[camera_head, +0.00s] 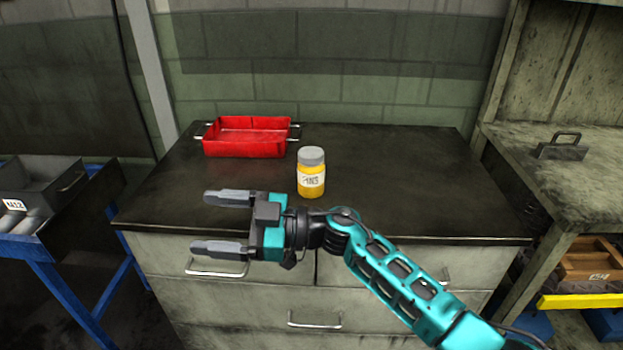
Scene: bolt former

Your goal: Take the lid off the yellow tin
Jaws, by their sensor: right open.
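The yellow tin (311,184) stands upright on the dark cabinet top, with a white label on its front. Its grey lid (311,156) sits on top of it. My right gripper (223,222) is open and empty, its two fingers pointing left. It is in front of the tin and to its left, near the cabinet's front edge, apart from the tin. My left gripper is not in view.
A red tray (247,149) with metal handles stands behind and left of the tin. The cabinet top (420,180) is clear to the right. A wall (400,60) rises behind. A bench (580,180) stands at right, and a grey bin (50,185) at left.

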